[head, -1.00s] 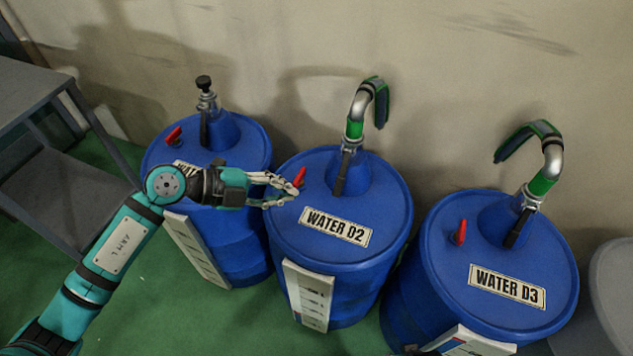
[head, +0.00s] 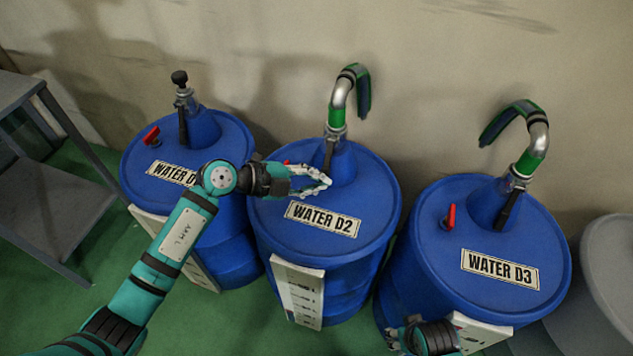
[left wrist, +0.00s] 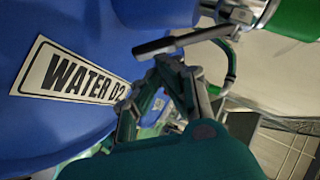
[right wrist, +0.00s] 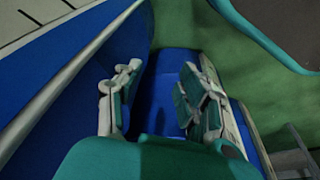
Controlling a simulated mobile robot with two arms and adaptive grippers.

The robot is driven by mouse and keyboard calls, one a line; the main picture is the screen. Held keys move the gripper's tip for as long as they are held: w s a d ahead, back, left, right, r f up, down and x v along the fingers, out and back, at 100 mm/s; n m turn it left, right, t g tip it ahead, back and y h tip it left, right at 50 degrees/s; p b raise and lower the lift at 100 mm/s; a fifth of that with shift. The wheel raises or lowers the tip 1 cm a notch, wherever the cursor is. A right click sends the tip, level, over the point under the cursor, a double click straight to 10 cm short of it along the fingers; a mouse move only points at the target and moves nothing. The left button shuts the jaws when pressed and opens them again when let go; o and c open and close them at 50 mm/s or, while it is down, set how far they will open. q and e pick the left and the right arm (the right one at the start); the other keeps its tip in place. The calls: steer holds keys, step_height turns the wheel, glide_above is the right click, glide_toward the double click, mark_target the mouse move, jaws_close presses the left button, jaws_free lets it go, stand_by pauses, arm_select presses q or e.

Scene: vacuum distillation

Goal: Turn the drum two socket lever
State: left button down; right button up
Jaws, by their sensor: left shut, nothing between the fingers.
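The drum two socket lever (head: 329,154) is a dark bar hanging down from the socket at the foot of the green-banded pipe. It also shows in the left wrist view (left wrist: 180,41) as a dark bar across the upper middle. Drum two (head: 350,248) is blue and labelled WATER D2. My left gripper (head: 324,182) is shut and empty over the drum top, just below the lever's lower end. In the left wrist view its fingertips (left wrist: 172,68) appear close beneath the lever; contact cannot be told. My right gripper (right wrist: 156,88) is open and empty, low by drum three.
The WATER D3 drum (head: 425,265) stands at right with a red valve handle (head: 449,216). Another blue drum (head: 222,140) stands at left behind my left arm. A grey shelf (head: 50,205) is at far left. The wall rises close behind the drums.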

stand_by(0.3)
arm_select(q)
steer(key=shift+f, duration=0.2)
steer(key=shift+w+d+f+m+t+h+b, duration=0.1)
steer(key=shift+w+f+m+t+h+b, duration=0.25)
steer(key=shift+f+m+t+b, duration=0.2)
steer(key=shift+w+f, duration=0.2)
steer(key=shift+w+d+f+p, duration=0.15)
steer(key=shift+w+f+p, duration=0.1)
steer(key=shift+p, duration=0.2)
arm_select(e)
steer(key=shift+r, duration=0.4)
